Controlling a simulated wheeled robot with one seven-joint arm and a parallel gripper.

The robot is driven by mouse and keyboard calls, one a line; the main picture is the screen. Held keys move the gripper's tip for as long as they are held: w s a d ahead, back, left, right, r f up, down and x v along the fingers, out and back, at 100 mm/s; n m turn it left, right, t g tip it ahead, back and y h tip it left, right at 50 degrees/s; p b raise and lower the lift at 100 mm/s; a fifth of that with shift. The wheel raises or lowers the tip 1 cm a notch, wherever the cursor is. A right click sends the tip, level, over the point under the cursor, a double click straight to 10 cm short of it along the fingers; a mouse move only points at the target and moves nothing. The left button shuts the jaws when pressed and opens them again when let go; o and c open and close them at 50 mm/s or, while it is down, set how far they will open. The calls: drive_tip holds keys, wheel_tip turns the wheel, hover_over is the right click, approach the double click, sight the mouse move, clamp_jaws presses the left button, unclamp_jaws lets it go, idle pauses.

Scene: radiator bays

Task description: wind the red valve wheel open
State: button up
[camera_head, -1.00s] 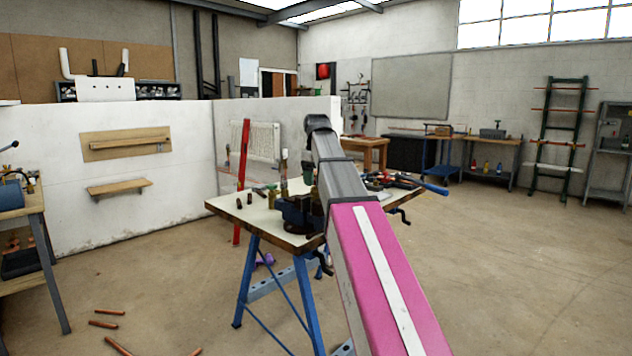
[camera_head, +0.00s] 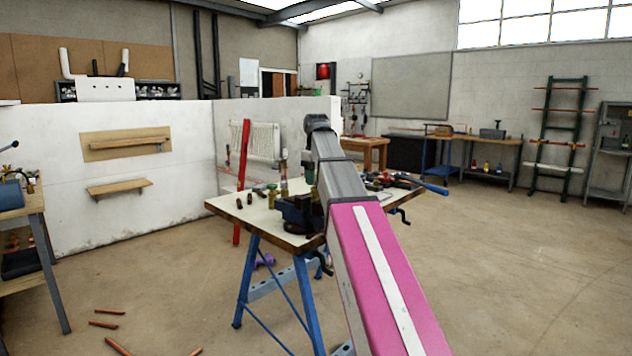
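I cannot make out a red valve wheel with certainty. A white radiator (camera_head: 264,141) hangs on the low white partition behind the workbench, and the bench and my arm cover part of that area. My own arm, grey with a pink section, reaches up from the bottom across the workbench and ends in view at a dark joint. My gripper does not show, so its opening and any contact are hidden.
The workbench (camera_head: 225,209) on blue trestle legs carries a dark vise (camera_head: 297,211) and tools. A red upright post (camera_head: 242,170) stands behind its left end. Copper pipes (camera_head: 104,324) lie on the floor at lower left. The floor at right is clear.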

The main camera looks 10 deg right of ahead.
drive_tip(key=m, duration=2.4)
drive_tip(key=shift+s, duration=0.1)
